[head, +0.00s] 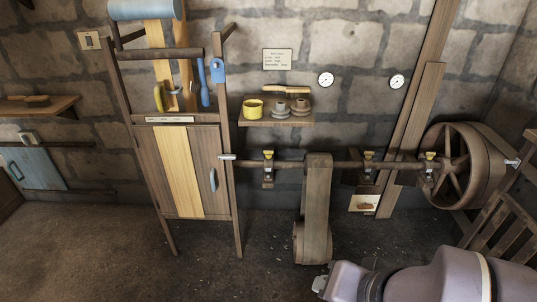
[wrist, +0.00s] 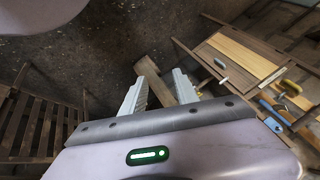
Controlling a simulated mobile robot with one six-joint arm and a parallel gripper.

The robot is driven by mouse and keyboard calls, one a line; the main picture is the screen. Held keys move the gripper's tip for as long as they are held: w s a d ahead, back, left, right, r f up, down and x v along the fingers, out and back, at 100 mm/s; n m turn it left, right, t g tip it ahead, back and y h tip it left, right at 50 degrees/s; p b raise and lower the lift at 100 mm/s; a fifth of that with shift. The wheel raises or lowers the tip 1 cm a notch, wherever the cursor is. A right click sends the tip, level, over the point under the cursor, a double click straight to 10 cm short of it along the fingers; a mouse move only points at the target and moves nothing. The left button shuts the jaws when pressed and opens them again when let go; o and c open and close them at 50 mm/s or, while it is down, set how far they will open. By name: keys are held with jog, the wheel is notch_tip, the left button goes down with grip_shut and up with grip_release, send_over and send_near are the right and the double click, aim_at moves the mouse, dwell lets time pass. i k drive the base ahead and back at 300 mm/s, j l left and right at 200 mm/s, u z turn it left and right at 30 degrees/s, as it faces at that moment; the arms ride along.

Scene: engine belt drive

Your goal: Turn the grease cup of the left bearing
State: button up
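The left bearing (head: 268,170) sits on the horizontal shaft, just right of the wooden cabinet, in the head view. Its small yellow grease cup (head: 268,154) stands on top of the bearing. Similar bearings with yellow tops, the middle one (head: 369,166) and the right one (head: 429,168), sit further right along the shaft. My gripper (head: 320,284) is low at the front, well below and to the right of the left bearing, touching nothing visible. In the wrist view my gripper (wrist: 159,76) has its two pale fingers apart with nothing held between them. I cannot make out the left bearing in the wrist view.
A wide belt (head: 317,205) hangs from the shaft to a lower drum. A large wheel (head: 455,166) is at the right. A shelf (head: 290,124) with pots is above the left bearing. The wooden cabinet (head: 203,170) stands left. The floor (head: 190,270) before the cabinet is clear.

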aim_at(267, 153)
jog(key=i+l+u, duration=0.1)
jog(key=i+l, duration=0.25)
jog(key=i+l+u, duration=0.15)
jog(key=i+l, duration=0.15)
jog(key=l, duration=0.2)
jog(key=i+l+u, duration=0.1)
jog(key=i+l, duration=0.25)
jog(key=i+l+u, duration=0.3)
jog(key=i+l, duration=0.4)
jog(key=j, duration=0.1)
jog(key=i, duration=0.05)
